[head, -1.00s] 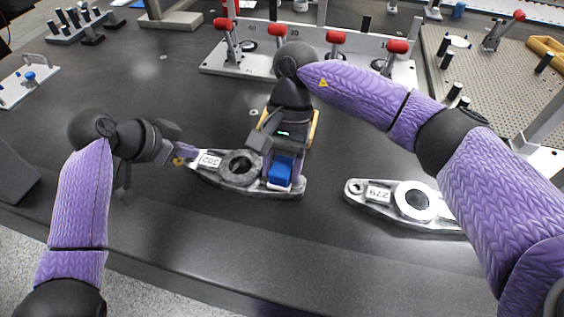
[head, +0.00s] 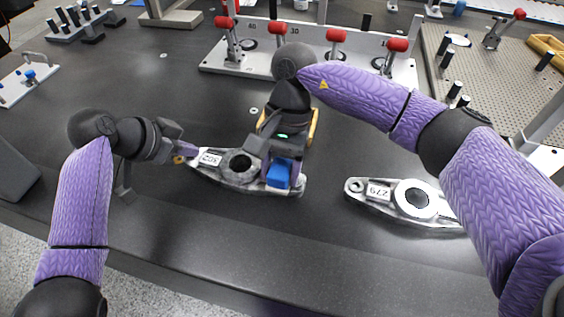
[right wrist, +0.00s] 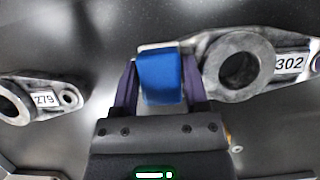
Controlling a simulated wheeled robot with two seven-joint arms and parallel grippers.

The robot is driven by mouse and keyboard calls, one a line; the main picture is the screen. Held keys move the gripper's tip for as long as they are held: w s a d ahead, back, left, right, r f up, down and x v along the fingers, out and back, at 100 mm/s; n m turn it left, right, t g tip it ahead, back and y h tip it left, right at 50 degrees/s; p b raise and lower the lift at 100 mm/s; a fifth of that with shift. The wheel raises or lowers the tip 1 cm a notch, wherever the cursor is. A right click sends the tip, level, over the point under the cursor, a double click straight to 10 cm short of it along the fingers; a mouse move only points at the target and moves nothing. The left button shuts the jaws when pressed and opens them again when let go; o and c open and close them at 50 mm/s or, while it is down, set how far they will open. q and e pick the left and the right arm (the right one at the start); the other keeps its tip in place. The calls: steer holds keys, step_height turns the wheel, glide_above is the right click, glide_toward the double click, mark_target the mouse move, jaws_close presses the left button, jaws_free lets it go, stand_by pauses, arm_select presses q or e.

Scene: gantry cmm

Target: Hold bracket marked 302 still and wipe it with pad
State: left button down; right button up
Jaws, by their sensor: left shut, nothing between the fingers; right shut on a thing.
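The grey metal bracket marked 302 (head: 212,168) lies flat on the dark table, its label towards the left end. It also shows in the right wrist view (right wrist: 222,68). My left gripper (head: 188,151) is shut and empty, its purple tips at the bracket's left end; I cannot tell if they press on it. My right gripper (head: 284,158) is shut on the blue pad (head: 279,175), over the bracket's right end. In the right wrist view the pad (right wrist: 160,78) sits between the purple fingers. The pad's underside is hidden, so contact is unclear.
A similar bracket marked 279 (head: 376,201) lies to the right, apart from bracket 302. A white fixture with red-handled clamps (head: 262,62) stands behind. A perforated plate (head: 492,85) is at the back right. The table's front strip is clear.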

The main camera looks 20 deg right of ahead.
arm_select(q)
steer(key=shift+s+f, duration=0.15)
steer(key=shift+f, duration=0.25)
arm_select(e)
steer(key=shift+s+a+f, duration=0.1)
steer(key=shift+s+a, duration=0.15)
steer(key=shift+s, duration=0.15)
steer(key=shift+w+d, duration=0.55)
steer(key=shift+w, duration=0.25)
steer(key=shift+w+d, duration=0.55)
steer(key=shift+w, duration=0.15)
steer(key=shift+s+a, duration=0.6)
steer(key=shift+s, duration=0.15)
steer(key=shift+s, duration=0.1)
steer(key=shift+s+a, duration=0.5)
steer(key=shift+s, duration=0.15)
